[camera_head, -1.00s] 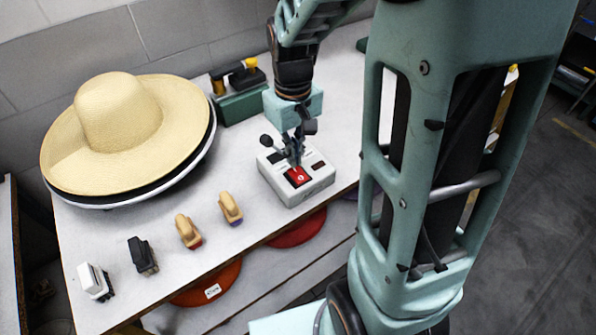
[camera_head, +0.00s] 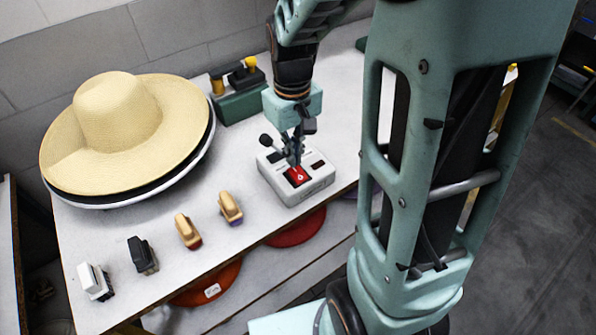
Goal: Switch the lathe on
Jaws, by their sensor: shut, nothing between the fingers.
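A small grey-white switch box (camera_head: 306,192) sits on the white table, right of the hats. On its top is a red rocker switch (camera_head: 298,177) with a white mark, and a dark panel lies to the right of it. My gripper (camera_head: 295,165) points down over the box with its fingers closed and empty. The fingertips are at the far edge of the red switch; I cannot tell whether they touch it. The gripper hides part of the box top.
A straw hat (camera_head: 113,115) rests on a dark brim at the left. A green box (camera_head: 240,103) with yellow-topped parts stands behind. Several small brushes or blocks, such as a tan one (camera_head: 230,208), line the front edge. Orange and red discs lie on the shelf below.

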